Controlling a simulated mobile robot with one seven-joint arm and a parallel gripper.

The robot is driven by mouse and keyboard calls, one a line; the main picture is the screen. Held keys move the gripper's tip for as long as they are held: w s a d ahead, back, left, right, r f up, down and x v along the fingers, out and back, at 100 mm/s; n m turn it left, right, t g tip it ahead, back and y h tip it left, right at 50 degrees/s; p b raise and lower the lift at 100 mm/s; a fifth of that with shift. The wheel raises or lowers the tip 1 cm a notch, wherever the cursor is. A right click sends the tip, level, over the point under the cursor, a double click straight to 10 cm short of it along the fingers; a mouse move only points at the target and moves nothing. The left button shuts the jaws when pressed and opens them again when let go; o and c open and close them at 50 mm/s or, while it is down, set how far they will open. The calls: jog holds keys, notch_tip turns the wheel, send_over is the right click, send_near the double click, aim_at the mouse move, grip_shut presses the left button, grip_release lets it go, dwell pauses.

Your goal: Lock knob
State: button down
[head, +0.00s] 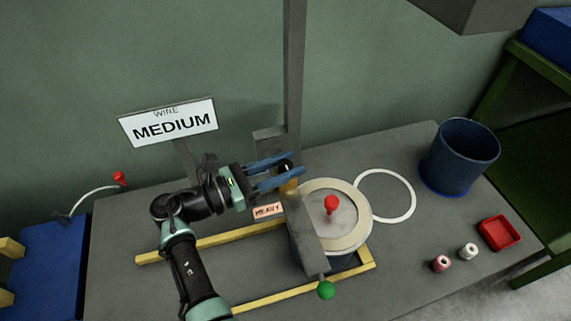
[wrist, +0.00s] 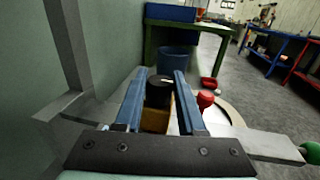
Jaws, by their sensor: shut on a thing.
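The lock knob (head: 285,164) is a dark round knob on a yellow-orange block (wrist: 155,120) near the post end of a grey lever bar (head: 308,240). My gripper (head: 295,165) has its two blue fingers on either side of the knob and is shut on it. In the wrist view the knob (wrist: 159,92) stands between the fingers with a small white mark on top. The bar lies across a round cream-rimmed spool (head: 350,232) and ends in a green ball (head: 325,290). Part of the knob is hidden by the fingers in the head view.
A grey post (head: 293,70) stands behind the bar. A red knob (head: 331,204) tops the spool, inside a yellow frame (head: 275,298). A white ring (head: 410,200), blue bin (head: 458,160), red tray (head: 500,232) and two small spools (head: 441,263) lie right. A "MEDIUM" sign (head: 168,123) stands behind.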

jog(key=c, duration=0.5)
grip_release()
jog(key=v, duration=1.3)
jog(key=shift+p, duration=0.3)
jog(key=shift+d, duration=0.1)
